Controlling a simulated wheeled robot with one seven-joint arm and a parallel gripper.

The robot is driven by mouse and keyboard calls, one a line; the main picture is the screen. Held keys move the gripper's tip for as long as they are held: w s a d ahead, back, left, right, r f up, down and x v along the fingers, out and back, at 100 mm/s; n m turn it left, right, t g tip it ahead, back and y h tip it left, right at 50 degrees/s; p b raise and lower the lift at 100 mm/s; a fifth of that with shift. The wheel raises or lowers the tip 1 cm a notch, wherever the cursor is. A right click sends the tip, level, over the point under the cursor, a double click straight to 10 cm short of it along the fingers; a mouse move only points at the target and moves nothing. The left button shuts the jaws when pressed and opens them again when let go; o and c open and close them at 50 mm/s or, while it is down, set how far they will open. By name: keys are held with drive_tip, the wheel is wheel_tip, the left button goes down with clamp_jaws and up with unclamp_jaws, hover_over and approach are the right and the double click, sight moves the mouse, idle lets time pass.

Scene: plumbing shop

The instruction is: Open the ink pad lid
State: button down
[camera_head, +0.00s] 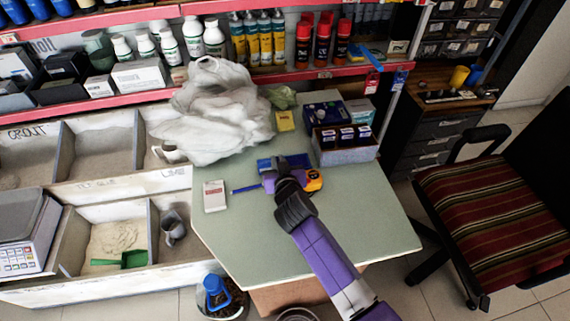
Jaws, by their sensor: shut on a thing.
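The ink pad appears to be the blue, flat, box-like thing (266,163) on the green table, just beyond my gripper. My gripper (281,174) reaches in from the lower right and is shut at the near edge of this blue thing, apparently on its lid. My purple and black arm hides part of the ink pad and the fingertips. I cannot tell how far the lid is raised.
An orange tape measure (314,180) lies close to the right of my gripper, and a blue pen (246,188) to the left. A white box (214,196) lies further left. A white bag (212,115) and a box of small packets (345,153) stand behind. The front table is clear.

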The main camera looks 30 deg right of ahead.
drive_tip(key=c, duration=1.5)
unclamp_jaws()
drive_tip(key=shift+v, duration=3.95)
